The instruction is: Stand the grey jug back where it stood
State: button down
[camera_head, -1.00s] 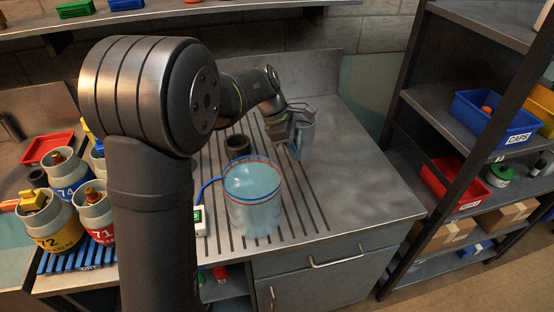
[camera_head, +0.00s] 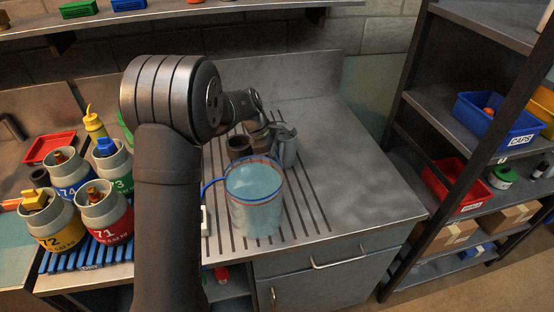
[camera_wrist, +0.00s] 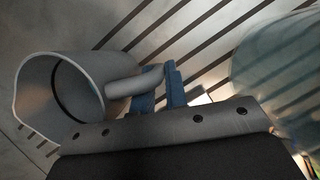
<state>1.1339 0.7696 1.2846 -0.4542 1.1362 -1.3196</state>
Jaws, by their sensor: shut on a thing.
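The grey jug (camera_head: 286,150) is behind and right of the clear water vessel, over the slatted drainboard. It looks about upright in the head view; whether its base touches the board I cannot tell. In the wrist view the jug (camera_wrist: 62,92) shows its open mouth, with its handle toward my gripper. My gripper (camera_wrist: 160,88) has its blue fingers shut on the handle. In the head view my gripper (camera_head: 268,136) is left of the jug, its fingertips partly hidden.
The clear water vessel (camera_head: 254,205) with red and blue rings stands in front of the jug. A dark cup (camera_head: 239,147) stands close on the left. Numbered canisters (camera_head: 103,212) stand on a blue rack at left. The bench's right side (camera_head: 362,190) is clear.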

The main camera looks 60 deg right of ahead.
jog(key=c, duration=1.4)
grip_release()
jog(key=shift+f, duration=0.15)
jog(key=shift+c, duration=0.2)
jog(key=v, duration=1.2)
jog(key=x, duration=1.2)
jog(key=shift+r, duration=0.25)
